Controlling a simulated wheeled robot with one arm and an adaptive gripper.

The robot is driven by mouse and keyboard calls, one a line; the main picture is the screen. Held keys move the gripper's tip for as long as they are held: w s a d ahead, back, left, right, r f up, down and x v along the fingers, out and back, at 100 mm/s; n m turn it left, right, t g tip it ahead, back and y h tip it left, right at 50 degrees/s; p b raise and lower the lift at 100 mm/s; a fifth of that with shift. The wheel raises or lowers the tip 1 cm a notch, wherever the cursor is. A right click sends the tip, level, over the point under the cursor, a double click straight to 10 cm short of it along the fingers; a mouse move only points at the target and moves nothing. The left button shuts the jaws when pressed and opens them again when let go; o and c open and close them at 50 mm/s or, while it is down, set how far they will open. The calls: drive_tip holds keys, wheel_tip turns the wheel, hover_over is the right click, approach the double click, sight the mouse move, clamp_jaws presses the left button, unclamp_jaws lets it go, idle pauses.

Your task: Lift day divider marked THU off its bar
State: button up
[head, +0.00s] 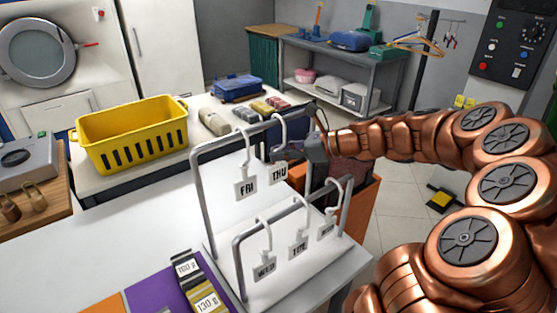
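The day divider marked THU (279,172) is a white tag with a hook, at the right part of the upper rear bar (225,144) of a grey metal rack. Its hook appears to be over the bar. The FRI divider (246,187) hangs to its left on the same bar. My gripper (287,152) reaches in from the right, its fingertips beside the lower hook of the THU divider. The fingers are small and dark here, so I cannot tell whether they are closed on it.
Several dividers, including WED (264,267), hang on the lower front bar (272,217). A yellow basket (130,120) stands to the left. Labelled blocks (207,301) lie at the front. An orange bin (358,212) is right of the rack. The white counter left of the rack is clear.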

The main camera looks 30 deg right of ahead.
clamp_jaws()
drive_tip(key=shift+r, duration=0.1)
